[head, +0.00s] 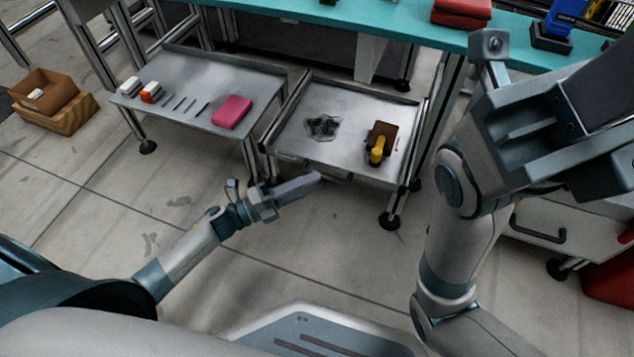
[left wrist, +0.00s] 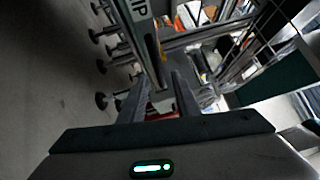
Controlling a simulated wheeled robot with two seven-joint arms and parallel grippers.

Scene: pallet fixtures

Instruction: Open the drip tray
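The drip tray (head: 349,157) is a shallow grey metal tray on a wheeled frame, with a dark stain on its surface and a handle bar at its near side. In the left wrist view its pale front panel (left wrist: 137,12) shows the letters "IP". My left gripper (head: 318,179) is at the near side, close to the handle. In the left wrist view its two fingers (left wrist: 161,82) are apart, with the front panel's end by the tips. Contact with the handle cannot be made out. My right arm's dark end part (head: 590,95) looms large at the right; its fingers cannot be made out.
A yellow-and-brown item (head: 377,150) stands on the tray's right. Another metal table (head: 185,75) to its left holds a pink block (head: 232,111) and small tools. Brown boxes (head: 50,100) sit far left. A teal bench (head: 385,22) runs behind. Floor in front is clear.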

